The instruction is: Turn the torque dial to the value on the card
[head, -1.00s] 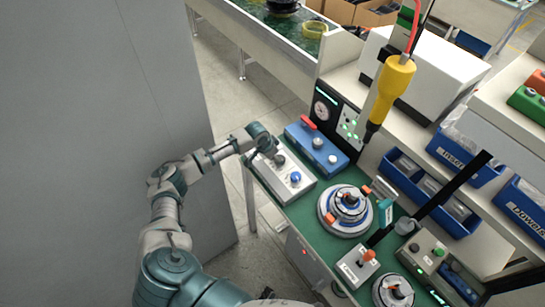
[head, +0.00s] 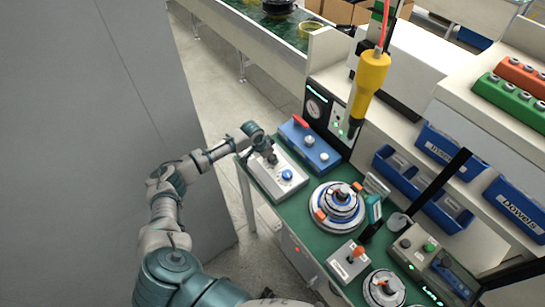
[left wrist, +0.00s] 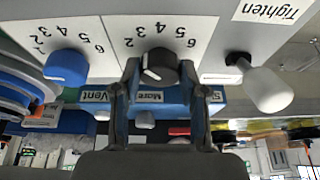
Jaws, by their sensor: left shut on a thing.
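The grey control box (head: 262,180) stands at the left edge of the green bench. In the left wrist view, seen upside down, a black dial (left wrist: 158,68) with a white pointer mark sits on a white number scale (left wrist: 180,32). My left gripper (head: 272,160) is over the box; in the left wrist view its fingers (left wrist: 161,90) are on both sides of the black dial, shut on it. A blue dial (left wrist: 68,67) with its own scale is beside it, and also shows in the head view (head: 287,175). I cannot make out a card with a value. My right gripper is out of view.
A white handle (left wrist: 265,88) under the word "Tighten" stands close beside the gripper. A blue box (head: 310,147) with a red lever is behind. A round motor part (head: 337,206) lies to the right, and a yellow driver (head: 368,85) hangs above.

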